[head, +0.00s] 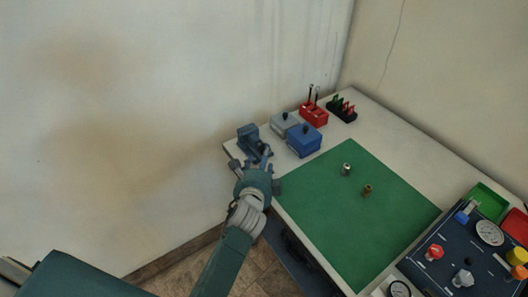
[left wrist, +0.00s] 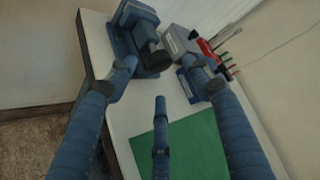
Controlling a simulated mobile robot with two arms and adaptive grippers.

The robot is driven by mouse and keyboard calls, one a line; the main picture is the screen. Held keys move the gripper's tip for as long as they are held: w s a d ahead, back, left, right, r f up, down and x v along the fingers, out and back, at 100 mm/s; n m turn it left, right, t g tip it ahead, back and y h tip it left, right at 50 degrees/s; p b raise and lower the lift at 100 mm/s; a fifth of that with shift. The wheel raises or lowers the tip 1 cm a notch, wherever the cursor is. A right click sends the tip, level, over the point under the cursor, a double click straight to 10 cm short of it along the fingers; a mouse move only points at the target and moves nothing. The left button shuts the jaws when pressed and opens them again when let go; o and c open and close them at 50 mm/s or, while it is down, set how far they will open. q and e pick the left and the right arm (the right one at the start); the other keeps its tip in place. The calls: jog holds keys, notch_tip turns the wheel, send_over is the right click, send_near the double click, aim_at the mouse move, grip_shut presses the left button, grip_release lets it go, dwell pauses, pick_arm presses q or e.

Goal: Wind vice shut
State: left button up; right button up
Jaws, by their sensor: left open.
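The blue vice (head: 247,136) stands at the table's far left corner, against the wall; in the left wrist view the vice (left wrist: 128,22) is at the top, with a dark round part on its near side. My left gripper (head: 254,160) is just in front of the vice. In the left wrist view its blue fingers (left wrist: 158,75) are spread wide with nothing between them. One fingertip overlaps the vice in that picture; I cannot tell whether it touches. The vice's jaw gap is not clear. My right gripper is not in view.
A grey box (head: 284,123) and a blue box (head: 306,142) stand right of the vice. Behind them are a red holder (head: 314,115) and a dark rack (head: 342,108). The green mat (head: 350,220) holds two small fittings. A gauge panel (head: 460,250) is at lower right.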

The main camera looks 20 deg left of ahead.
pick_arm(q)
jog(key=x, duration=0.5)
jog(key=c, duration=1.1)
